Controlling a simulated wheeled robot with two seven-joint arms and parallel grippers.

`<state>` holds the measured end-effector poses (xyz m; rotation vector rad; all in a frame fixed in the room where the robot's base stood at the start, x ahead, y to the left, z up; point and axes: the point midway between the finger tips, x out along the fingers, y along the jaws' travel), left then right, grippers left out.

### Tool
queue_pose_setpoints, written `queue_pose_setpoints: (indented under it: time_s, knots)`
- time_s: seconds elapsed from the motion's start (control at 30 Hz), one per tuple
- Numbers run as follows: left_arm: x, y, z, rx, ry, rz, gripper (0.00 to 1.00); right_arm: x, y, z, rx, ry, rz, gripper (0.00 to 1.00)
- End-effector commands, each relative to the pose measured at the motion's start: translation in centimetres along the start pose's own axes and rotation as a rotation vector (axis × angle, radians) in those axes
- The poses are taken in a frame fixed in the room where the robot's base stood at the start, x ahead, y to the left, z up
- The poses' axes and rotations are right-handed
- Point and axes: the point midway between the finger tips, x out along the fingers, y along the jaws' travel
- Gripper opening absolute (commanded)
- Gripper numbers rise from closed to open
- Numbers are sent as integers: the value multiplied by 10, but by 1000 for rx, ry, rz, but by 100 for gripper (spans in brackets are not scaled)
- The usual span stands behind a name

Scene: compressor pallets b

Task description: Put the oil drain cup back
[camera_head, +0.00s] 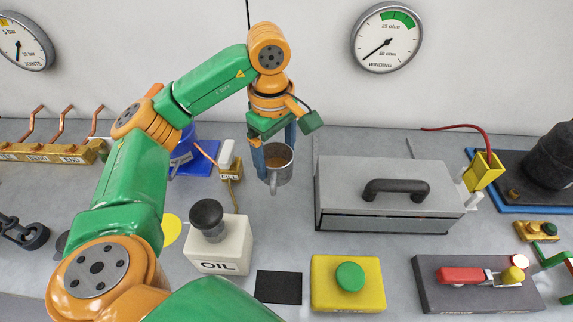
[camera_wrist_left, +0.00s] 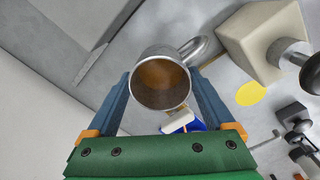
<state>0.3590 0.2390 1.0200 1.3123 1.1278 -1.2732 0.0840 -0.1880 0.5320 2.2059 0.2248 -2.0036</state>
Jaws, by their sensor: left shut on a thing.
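The oil drain cup (camera_head: 279,172) is a grey metal cup with a side handle and brown contents, which look like oil. My left gripper (camera_head: 275,152) is shut on it and holds it near the back middle of the bench, left of the grey box. In the left wrist view the cup (camera_wrist_left: 160,84) sits between the two blue fingers, its opening towards the camera and its handle to the upper right. It appears about upright, and its gap above the bench is hard to tell. My right gripper is not in view.
A white OIL block (camera_head: 217,247) with a dark knob stands in front of the cup. A yellow disc (camera_head: 171,229) and black square (camera_head: 278,287) lie flat nearby. The grey handled box (camera_head: 385,193) stands right; a blue object (camera_head: 196,158) stands left. A yellow green-button box (camera_head: 347,283) is in front.

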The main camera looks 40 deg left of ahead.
Motion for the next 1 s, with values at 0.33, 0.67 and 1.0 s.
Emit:
queue_pose_setpoints:
  time_s: [0.33, 0.67, 1.0]
  knots:
    - [63, 54, -23, 0, -2, -3, 17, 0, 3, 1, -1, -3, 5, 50]
    - [98, 56, -25, 4, 1, 1, 17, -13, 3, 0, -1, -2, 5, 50]
    - [100, 56, -25, 3, 0, 1, 100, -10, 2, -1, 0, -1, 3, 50]
